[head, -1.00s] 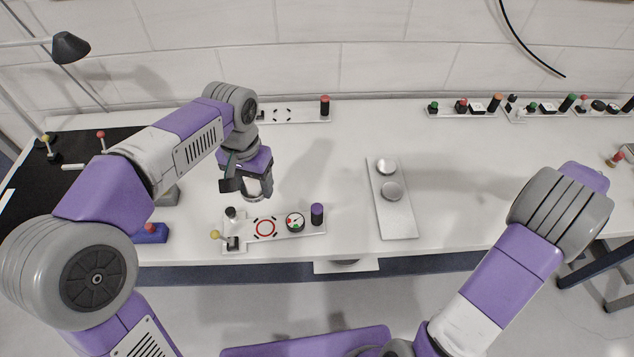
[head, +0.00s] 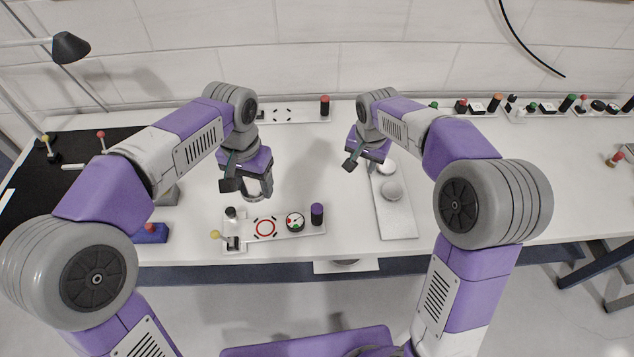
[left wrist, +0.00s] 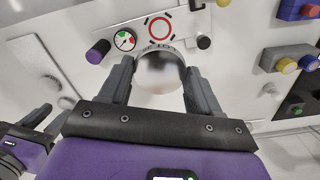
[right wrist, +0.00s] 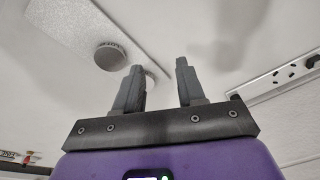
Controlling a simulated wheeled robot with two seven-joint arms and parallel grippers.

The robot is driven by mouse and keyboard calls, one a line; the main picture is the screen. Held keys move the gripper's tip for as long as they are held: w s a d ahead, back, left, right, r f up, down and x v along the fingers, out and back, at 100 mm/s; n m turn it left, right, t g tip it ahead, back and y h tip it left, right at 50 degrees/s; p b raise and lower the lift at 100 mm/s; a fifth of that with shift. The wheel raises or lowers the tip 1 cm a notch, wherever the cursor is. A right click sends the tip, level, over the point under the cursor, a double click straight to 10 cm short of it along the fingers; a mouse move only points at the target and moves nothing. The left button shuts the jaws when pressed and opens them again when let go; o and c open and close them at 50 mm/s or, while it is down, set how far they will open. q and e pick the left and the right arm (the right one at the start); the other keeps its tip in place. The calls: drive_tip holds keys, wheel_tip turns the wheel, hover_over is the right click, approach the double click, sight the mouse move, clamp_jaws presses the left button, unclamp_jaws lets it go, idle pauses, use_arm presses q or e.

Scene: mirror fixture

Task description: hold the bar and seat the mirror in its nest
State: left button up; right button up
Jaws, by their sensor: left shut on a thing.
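A shiny round mirror (left wrist: 158,72) with a lettered rim sits between the fingers of my left gripper (left wrist: 160,88), which is shut on it. In the head view the left gripper (head: 258,190) holds it above the table, behind the fixture plate (head: 250,240). The nest appears to be the red ring (head: 265,228) on that plate; it also shows in the left wrist view (left wrist: 160,28). My right gripper (head: 350,163) is open and empty above the table, left of a plate with discs. I cannot tell which part is the bar.
A pale plate (head: 398,224) with two round discs lies to the right. A blue box (head: 150,234) with a red button stands left. Table between is clear.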

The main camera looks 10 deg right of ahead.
sight(317, 206)
drive_tip(key=s+a+r+n, duration=0.1)
drive_tip(key=s+a, duration=0.1)
drive_tip(key=a, duration=0.2)
drive_tip(key=s+a+r+n+g, duration=0.1)
drive_tip(key=s+a, duration=0.1)
drive_tip(key=a, duration=0.2)
drive_tip(key=s+a+r+n+g, duration=0.1)
drive_tip(key=s+a, duration=0.2)
drive_tip(key=a, duration=0.1)
drive_tip(key=shift+a, duration=0.25)
drive_tip(key=shift+s+a+f, duration=0.15)
drive_tip(key=shift+s+f, duration=0.05)
drive_tip(key=shift+f, duration=0.05)
wheel_tip(317, 206, down, 12)
drive_tip(key=shift+r, duration=0.25)
clamp_jaws()
drive_tip(key=shift+w, duration=0.1)
